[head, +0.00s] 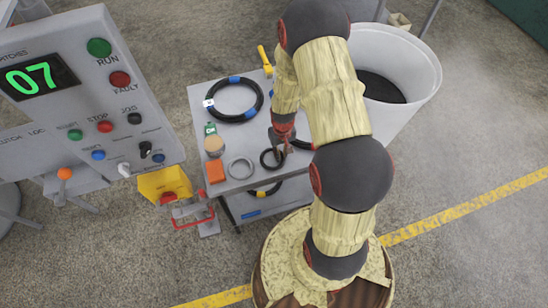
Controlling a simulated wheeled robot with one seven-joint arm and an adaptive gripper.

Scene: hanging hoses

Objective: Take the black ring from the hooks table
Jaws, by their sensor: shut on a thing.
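The small black ring (262,159) is at the right part of the grey hooks table (225,184), near its front. My gripper (283,151) comes down from above at the ring's right side and is shut on its rim. The fingertips are small here and partly cover that side of the ring. I cannot tell whether the ring still touches the table top.
A grey ring (230,168), an orange block (215,171), a round tan item (214,146) and a large black hose coil (236,119) lie left of my gripper. A grey bin (425,75) stands behind. A control panel (85,100) stands left.

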